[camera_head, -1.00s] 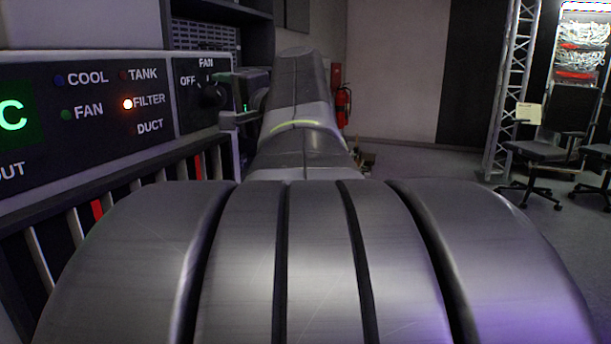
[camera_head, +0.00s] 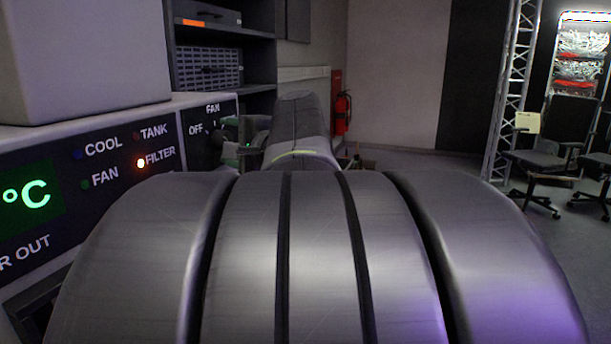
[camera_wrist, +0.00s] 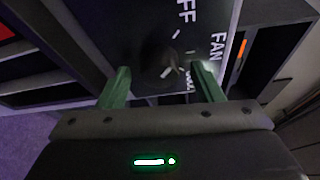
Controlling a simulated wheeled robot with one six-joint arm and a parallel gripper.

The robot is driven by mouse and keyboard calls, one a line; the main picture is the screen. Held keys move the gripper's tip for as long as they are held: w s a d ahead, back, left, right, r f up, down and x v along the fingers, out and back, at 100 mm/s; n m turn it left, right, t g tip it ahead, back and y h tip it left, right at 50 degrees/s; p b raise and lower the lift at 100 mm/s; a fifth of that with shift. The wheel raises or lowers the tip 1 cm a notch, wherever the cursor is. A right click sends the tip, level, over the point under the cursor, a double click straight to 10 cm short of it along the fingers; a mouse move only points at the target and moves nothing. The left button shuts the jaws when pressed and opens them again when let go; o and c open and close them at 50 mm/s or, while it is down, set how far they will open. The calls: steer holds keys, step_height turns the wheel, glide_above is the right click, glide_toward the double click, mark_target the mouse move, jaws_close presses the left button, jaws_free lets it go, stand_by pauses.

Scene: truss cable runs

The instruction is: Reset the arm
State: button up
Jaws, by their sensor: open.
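My gripper (camera_wrist: 163,88) shows in the wrist view with two green fingers spread apart. Between and just beyond the fingertips is the dark round fan knob (camera_wrist: 160,64) on the control panel. I cannot tell whether the fingers touch it; the gap between them looks wider than the knob. In the head view my gripper (camera_head: 243,150) is small and partly hidden beside my arm, in front of the fan section of the panel (camera_head: 197,117). My own large grey arm links fill the lower middle of the head view.
Shelves (camera_head: 222,60) stand behind the panel. A red fire extinguisher (camera_head: 342,112) is at the far wall. Office chairs (camera_head: 560,150) and a truss (camera_head: 515,85) stand right, with open floor before them.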

steer(key=shift+r+m+p, duration=0.25)
steer(key=shift+m+p, duration=0.15)
steer(key=shift+p, duration=0.45)
steer(key=m+g+p, duration=0.1)
steer(key=m+p, duration=0.1)
steer(key=p, duration=0.4)
steer(key=shift+h, duration=0.4)
steer(key=m+g+p, duration=0.1)
steer(key=m+p, duration=0.2)
steer(key=p, duration=0.4)
steer(key=shift+r+g+p, duration=0.1)
steer(key=shift+g+p, duration=0.2)
steer(key=shift+p, duration=0.1)
steer(key=m+g+p, duration=0.2)
steer(key=p, duration=0.4)
steer(key=shift+w+m+p, duration=0.1)
steer(key=shift+m+p, duration=0.25)
steer(key=shift+m, duration=0.05)
steer(key=shift+d+m+g+p, duration=0.1)
steer(key=shift+m+g+p, duration=0.2)
steer(key=shift+m+p, duration=0.35)
steer(key=shift+f, duration=0.3)
